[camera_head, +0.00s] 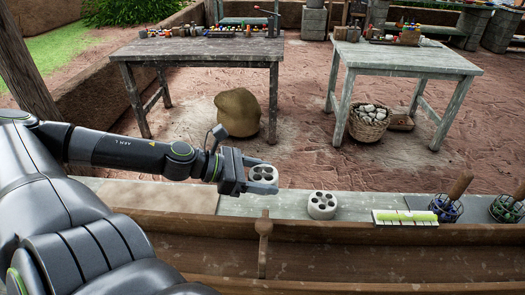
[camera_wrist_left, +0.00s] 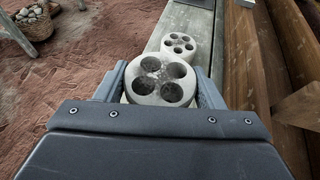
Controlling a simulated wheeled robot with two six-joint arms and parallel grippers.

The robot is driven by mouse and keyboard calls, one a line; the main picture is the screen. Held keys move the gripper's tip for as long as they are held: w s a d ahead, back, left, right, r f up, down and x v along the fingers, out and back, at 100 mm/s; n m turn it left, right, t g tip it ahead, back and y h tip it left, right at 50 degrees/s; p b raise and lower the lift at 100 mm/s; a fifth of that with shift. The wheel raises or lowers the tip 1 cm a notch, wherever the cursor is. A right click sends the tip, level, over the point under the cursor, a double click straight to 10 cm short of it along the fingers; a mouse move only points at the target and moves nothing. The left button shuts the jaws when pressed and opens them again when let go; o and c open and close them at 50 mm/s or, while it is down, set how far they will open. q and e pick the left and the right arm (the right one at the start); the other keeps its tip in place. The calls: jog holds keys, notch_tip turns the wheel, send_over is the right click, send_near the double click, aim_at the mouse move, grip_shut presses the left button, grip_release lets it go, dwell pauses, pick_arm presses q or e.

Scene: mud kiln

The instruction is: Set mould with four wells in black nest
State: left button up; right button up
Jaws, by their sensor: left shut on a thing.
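My left gripper (camera_head: 262,178) is shut on a round, pale grey mould with four wells (camera_head: 263,173), its wells facing up. In the left wrist view the held mould (camera_wrist_left: 160,80) sits between the two fingers of the gripper (camera_wrist_left: 160,88), above the grey plank. A second pale round mould with several wells (camera_head: 322,205) stands on the plank to the right, apart from the held one; it shows beyond it in the left wrist view (camera_wrist_left: 178,45). I cannot make out a black nest for certain. My right gripper is not in view.
On the plank (camera_head: 372,203) further right stand a white and yellow-green strip (camera_head: 405,218) and two dark wire baskets (camera_head: 446,210) (camera_head: 506,209) with wooden handles. A wooden trough (camera_head: 350,250) runs in front. Two tables (camera_head: 200,50) (camera_head: 405,58) stand behind on red earth.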

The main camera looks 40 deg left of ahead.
pick_arm(q)
jog(key=shift+r+p, duration=0.7)
jog(key=shift+r, duration=0.4)
jog(key=shift+r, duration=0.1)
